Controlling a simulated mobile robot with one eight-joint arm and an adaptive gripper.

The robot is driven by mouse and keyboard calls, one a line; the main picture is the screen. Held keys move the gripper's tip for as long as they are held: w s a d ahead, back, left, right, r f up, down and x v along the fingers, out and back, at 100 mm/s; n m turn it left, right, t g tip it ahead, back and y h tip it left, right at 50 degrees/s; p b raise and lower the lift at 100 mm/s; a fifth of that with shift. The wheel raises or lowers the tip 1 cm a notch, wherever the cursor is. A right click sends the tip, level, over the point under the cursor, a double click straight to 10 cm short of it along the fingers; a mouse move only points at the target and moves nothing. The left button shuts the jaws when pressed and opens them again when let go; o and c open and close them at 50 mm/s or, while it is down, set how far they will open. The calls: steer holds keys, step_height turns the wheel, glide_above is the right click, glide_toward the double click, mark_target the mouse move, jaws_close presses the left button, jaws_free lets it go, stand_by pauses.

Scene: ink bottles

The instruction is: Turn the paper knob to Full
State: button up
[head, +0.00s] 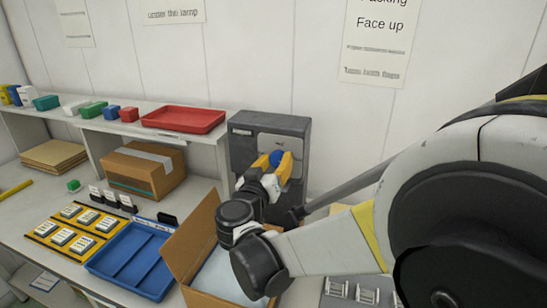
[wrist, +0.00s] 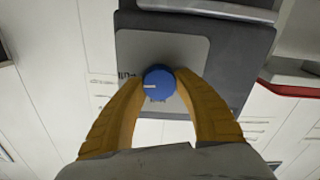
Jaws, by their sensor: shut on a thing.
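The paper knob is a round blue dial with a pale pointer line, on the light grey panel of a dark grey machine (head: 240,148). In the head view the blue knob (head: 276,158) shows between the yellow fingers. In the wrist view the knob (wrist: 158,84) sits between both fingertips, its pointer line toward the picture's left. My gripper (wrist: 159,85) is shut on the knob; it also shows in the head view (head: 274,162).
An open cardboard box (head: 203,232) stands below my arm. A blue tray (head: 131,262) and a yellow rack (head: 75,238) lie to its left. A red tray (head: 183,119) and small coloured boxes sit on the shelf. A closed carton (head: 142,172) stands below the shelf.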

steer(key=shift+r+m, duration=0.1)
steer(key=shift+m, duration=0.4)
steer(key=o, duration=1.2)
steer(key=v, duration=1.2)
